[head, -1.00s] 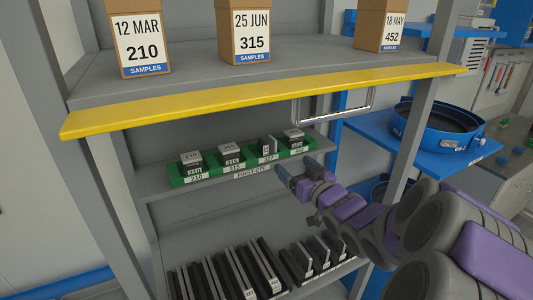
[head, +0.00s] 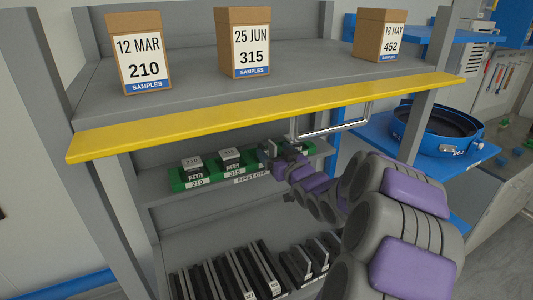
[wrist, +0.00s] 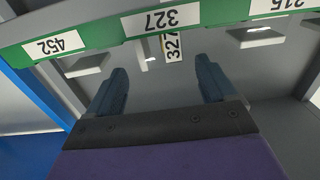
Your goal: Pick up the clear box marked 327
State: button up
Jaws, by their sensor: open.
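The box marked 327 (wrist: 173,47) shows in the wrist view mainly as its small upside-down label, between and beyond my fingertips. Its clear walls are hard to make out. It is at the slot labelled 327 of the green rack (wrist: 108,48). My gripper (wrist: 162,72) is open, with one finger on each side of the label's line and nothing between them. In the head view my gripper (head: 272,151) is at the right half of the green rack (head: 177,184) and hides the 327 slot and most of that box.
Boxes marked 210 (head: 193,166) and 315 (head: 231,160) sit left of my gripper in the rack. The 452 slot is close on the right. A yellow-edged shelf (head: 270,115) with cartons is above, and a metal handle (head: 335,125) hangs near my arm.

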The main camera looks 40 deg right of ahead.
aim_at(270, 148)
jog(key=x, duration=0.3)
jog(key=b+x, duration=0.1)
jog(key=shift+w+f, duration=0.25)
jog(key=shift+w, duration=0.15)
jog(key=shift+w+r, duration=0.1)
jog(key=shift+w, duration=0.1)
jog(key=shift+r, duration=0.1)
jog(key=c, duration=1.2)
jog(key=shift+o, duration=0.2)
